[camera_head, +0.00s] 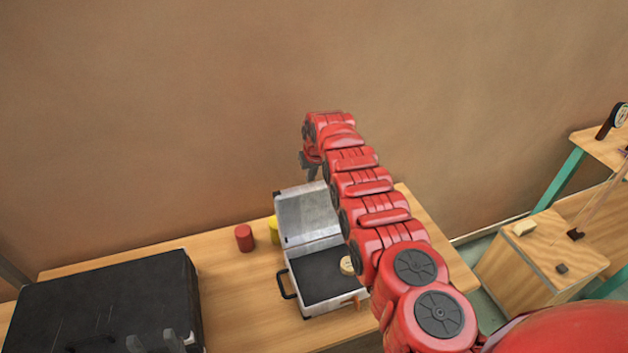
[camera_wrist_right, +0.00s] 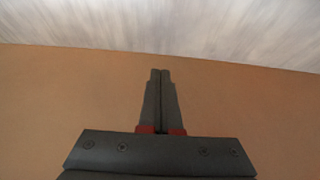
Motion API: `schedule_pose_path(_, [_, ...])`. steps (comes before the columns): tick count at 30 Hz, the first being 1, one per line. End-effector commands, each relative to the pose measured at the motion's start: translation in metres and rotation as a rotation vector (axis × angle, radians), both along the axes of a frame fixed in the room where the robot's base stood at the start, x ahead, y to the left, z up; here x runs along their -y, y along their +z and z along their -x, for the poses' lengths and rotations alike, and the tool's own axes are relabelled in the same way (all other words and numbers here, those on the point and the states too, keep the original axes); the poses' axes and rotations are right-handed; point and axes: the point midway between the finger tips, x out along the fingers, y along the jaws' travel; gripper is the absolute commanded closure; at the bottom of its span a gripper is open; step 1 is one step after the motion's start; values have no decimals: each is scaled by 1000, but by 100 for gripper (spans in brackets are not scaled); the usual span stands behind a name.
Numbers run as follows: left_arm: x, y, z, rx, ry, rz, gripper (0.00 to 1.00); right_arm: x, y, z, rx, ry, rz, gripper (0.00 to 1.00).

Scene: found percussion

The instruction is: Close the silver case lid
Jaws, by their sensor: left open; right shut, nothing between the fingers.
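The silver case (camera_head: 322,279) stands on the wooden table with its lid (camera_head: 306,215) raised, leaning back toward the wall. Its inside is dark, with a round pale object (camera_head: 347,265) at the right, partly hidden by my arm. My right gripper (camera_head: 312,173) is at the lid's top edge, shut and empty; I cannot tell whether it touches. In the right wrist view its fingers (camera_wrist_right: 160,73) are together, below a blurred grey metallic surface (camera_wrist_right: 170,25), likely the lid. My left gripper (camera_head: 151,341) is open at the bottom left, over the black case's front edge.
A black case (camera_head: 105,300) fills the table's left. A red cylinder (camera_head: 244,238) and a yellow one (camera_head: 273,229) stand left of the lid. The brown wall (camera_head: 180,120) is close behind. A wooden box (camera_head: 540,255) with small blocks stands at right.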

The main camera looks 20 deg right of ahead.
Motion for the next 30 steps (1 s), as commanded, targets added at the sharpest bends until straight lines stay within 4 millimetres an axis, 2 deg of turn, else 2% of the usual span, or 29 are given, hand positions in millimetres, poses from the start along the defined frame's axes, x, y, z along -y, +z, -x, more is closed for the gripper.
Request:
schedule_pose_path(1, [0,16,0,-1,0,0,50,1,7,2,-4,1,1,100])
schedule_pose_path(14, [0,93,0,-1,0,0,50,-2,16,18,0,-1,-13,100])
schedule_pose_path(16, [0,88,0,-1,0,0,50,-3,10,20,2,2,-11,100])
schedule_pose_path(30, [0,102,0,-1,0,0,50,-1,14,34,6,0,-10,100])
